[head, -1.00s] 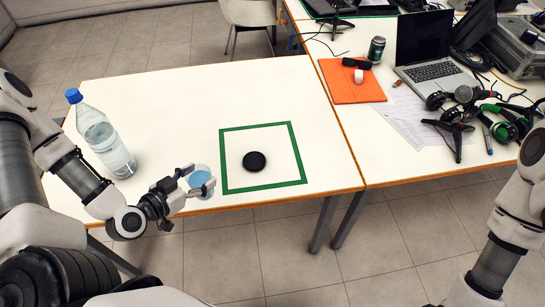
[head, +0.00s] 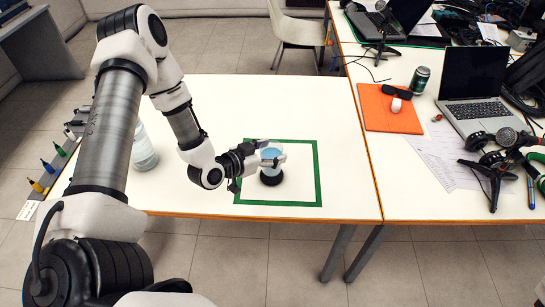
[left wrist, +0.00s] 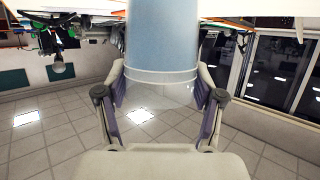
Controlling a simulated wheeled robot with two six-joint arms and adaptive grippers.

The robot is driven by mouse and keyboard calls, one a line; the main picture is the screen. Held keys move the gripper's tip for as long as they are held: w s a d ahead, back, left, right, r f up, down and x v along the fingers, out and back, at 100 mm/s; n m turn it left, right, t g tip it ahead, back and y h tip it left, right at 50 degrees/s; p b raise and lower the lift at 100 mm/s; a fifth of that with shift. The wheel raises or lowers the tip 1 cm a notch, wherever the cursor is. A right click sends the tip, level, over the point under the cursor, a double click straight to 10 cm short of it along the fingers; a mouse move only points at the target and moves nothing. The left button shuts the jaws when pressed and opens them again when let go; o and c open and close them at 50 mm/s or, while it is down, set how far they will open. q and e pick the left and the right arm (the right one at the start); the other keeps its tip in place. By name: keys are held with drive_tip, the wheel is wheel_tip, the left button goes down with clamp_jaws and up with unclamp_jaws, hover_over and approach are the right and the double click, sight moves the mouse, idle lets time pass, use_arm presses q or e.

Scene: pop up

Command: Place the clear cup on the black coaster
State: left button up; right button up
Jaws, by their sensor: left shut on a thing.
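The clear cup (head: 271,157), bluish and see-through, is between the fingers of my left gripper (head: 274,152) inside the green square. My left gripper is shut on it. The cup also fills the upper middle of the left wrist view (left wrist: 162,45), with a finger on each side. The black coaster (head: 271,179) lies flat on the white table, directly below the cup in the head view. I cannot tell whether the cup's base touches the coaster. My right gripper is not in view.
Green tape (head: 318,185) frames a square around the coaster. A clear bottle (head: 144,153) stands to the left, partly hidden behind my left arm. The right table holds an orange folder (head: 389,112), a laptop (head: 474,85) and a can (head: 420,79). The table behind the square is clear.

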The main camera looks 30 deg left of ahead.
use_arm(q)
drive_tip(key=shift+w+a, duration=0.35)
drive_tip(key=shift+w, duration=0.25)
drive_tip(key=f, duration=0.3)
drive_tip(key=shift+s+f, duration=0.2)
drive_tip(key=shift+w+f, duration=0.2)
drive_tip(key=shift+s+f, duration=0.1)
drive_tip(key=shift+s, duration=0.05)
drive_tip(key=o, duration=1.3)
